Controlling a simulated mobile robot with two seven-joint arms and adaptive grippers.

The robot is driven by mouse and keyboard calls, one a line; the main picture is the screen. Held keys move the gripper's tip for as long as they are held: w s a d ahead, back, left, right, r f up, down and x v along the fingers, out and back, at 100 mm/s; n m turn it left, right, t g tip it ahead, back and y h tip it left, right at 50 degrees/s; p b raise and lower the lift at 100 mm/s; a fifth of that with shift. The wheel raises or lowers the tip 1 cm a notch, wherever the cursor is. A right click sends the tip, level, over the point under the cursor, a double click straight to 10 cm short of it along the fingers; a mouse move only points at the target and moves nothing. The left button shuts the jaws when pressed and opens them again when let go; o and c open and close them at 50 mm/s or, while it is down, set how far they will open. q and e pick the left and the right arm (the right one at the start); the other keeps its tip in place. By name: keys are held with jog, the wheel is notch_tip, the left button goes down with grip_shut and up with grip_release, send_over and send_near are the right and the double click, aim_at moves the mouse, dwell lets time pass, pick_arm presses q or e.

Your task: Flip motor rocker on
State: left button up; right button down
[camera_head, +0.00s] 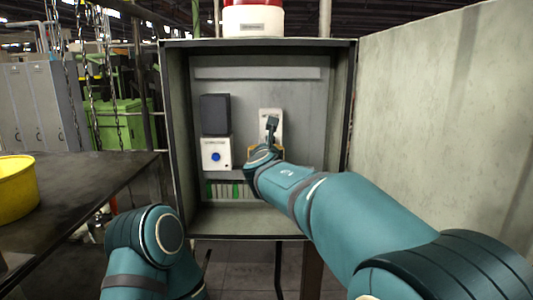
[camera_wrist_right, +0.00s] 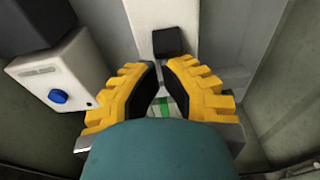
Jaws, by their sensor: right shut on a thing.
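A white switch box (camera_head: 265,114) with a dark lever (camera_head: 271,124) is mounted on the back panel of the open cabinet, right of centre. My right gripper (camera_head: 264,148) is at the lower end of this lever. In the right wrist view its yellow fingers (camera_wrist_right: 164,70) are close together, with the dark block of the lever (camera_wrist_right: 168,42) at their tips. The exact contact is hard to see. Which control is the motor rocker cannot be read from the labels. My left arm shows at the bottom, but its gripper is not in view.
A white box with a blue button (camera_head: 216,156) sits left of the lever, below a dark box (camera_head: 215,114). Green terminals (camera_head: 228,190) lie below. The cabinet door (camera_head: 440,110) stands open at right. A table (camera_head: 85,195) with a yellow bin (camera_head: 17,188) is at left.

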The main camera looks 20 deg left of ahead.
jog(key=shift+s+r+p, duration=0.15)
jog(key=shift+r+p, duration=0.2)
jog(key=shift+p, duration=0.05)
jog(key=shift+s+d+r, duration=0.1)
jog(key=shift+s+r, duration=0.05)
jog(key=shift+r, duration=0.1)
jog(key=shift+s+r, duration=0.1)
jog(key=shift+r, duration=0.15)
